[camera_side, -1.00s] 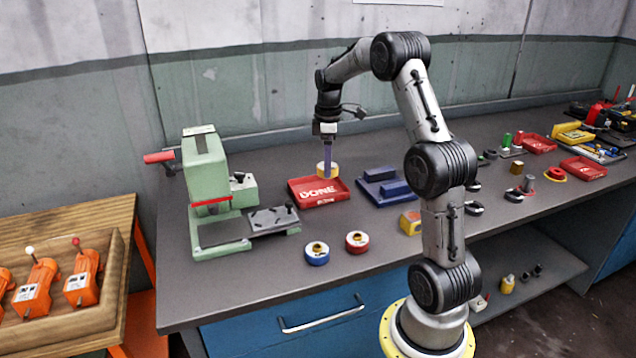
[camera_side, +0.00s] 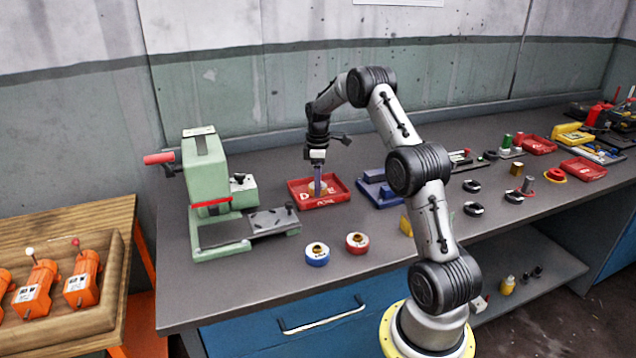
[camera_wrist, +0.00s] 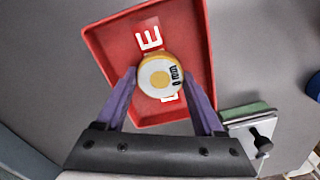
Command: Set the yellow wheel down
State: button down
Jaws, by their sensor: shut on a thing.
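The yellow wheel (camera_wrist: 160,75) has a pale top face with dark lettering. My gripper (camera_wrist: 160,85) is shut on it, with one purple finger on each side. In the side view my gripper (camera_side: 318,192) points down into the red tray (camera_side: 335,196) marked DONE, and the wheel there is mostly hidden behind the fingers. The tray's red floor and walls surround the wheel in the wrist view (camera_wrist: 195,35). I cannot tell whether the wheel touches the tray floor.
A green press (camera_side: 207,170) stands left of the tray. A blue fixture (camera_side: 378,190) is close on its right. A blue wheel (camera_side: 317,254) and a red wheel (camera_side: 357,243) sit in front on the grey bench.

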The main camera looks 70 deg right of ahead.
grip_release()
jog(key=shift+f, duration=0.1)
notch_tip(320, 180, up, 12)
jog(key=s+a+r+m+t, duration=0.1)
jog(key=a+r, duration=0.3)
jog(key=a, duration=0.3)
jog(key=s+a+r+h, duration=0.1)
jog(key=s+a+r, duration=0.1)
jog(key=a+r, duration=0.35)
jog(key=s+a+r+m+t, duration=0.1)
jog(key=a+r, duration=0.1)
jog(key=a, duration=0.7)
jog(key=s+a+f+m+t, duration=0.1)
jog(key=s+a+f, duration=0.1)
jog(key=s+a, duration=0.5)
jog(key=s+a+f+m+t+y, duration=0.1)
jog(key=s+a+f+t, duration=0.1)
jog(key=s+a, duration=0.6)
jog(key=s, duration=0.3)
jog(key=shift+a+f+t, duration=0.3)
jog(key=shift+s, duration=0.1)
